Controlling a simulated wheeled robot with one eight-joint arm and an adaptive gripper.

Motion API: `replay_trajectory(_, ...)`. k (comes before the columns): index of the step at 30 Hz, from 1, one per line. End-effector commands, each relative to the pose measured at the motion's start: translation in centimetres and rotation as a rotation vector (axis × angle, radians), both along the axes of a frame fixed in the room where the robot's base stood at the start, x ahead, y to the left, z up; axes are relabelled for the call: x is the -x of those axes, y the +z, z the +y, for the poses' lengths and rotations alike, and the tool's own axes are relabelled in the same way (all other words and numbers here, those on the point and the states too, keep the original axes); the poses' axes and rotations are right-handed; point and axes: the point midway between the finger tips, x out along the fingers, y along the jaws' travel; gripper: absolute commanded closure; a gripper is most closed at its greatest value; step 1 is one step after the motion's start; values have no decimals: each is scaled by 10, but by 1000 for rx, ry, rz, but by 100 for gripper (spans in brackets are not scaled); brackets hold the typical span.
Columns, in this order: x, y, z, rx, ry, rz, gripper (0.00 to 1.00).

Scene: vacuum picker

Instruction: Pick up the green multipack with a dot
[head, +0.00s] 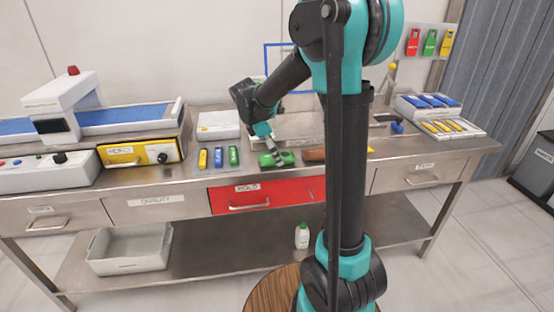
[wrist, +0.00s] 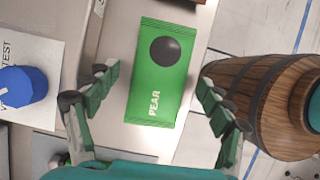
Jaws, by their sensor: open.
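The green multipack (wrist: 163,85) lies flat on the steel table in the wrist view. It has a large black dot near its far end and the white word PEAR. In the head view the green multipack (head: 286,157) lies above the red drawer, partly hidden by my gripper. My gripper (wrist: 158,80) is open and empty. Its two fingers show on either side of the pack, with gaps between each finger and the pack. In the head view my gripper (head: 270,146) points down at the pack; its exact height above it cannot be told.
Slim yellow, blue and green packs (head: 219,157) stand left of the multipack. A brown item (head: 314,155) lies close on its right. A yellow box (head: 139,153) is farther left. A blue object (wrist: 22,87) lies left in the wrist view. A wooden stool (wrist: 260,105) stands beyond the table edge.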

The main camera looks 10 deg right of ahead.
Motion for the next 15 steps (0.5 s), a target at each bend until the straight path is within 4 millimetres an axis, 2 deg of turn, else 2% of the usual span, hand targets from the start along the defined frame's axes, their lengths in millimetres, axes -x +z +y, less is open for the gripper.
replay_trajectory(3, 0, 0, 0, 0, 0, 0, 20)
replay_trajectory(15, 0, 1, 0, 0, 0, 0, 70)
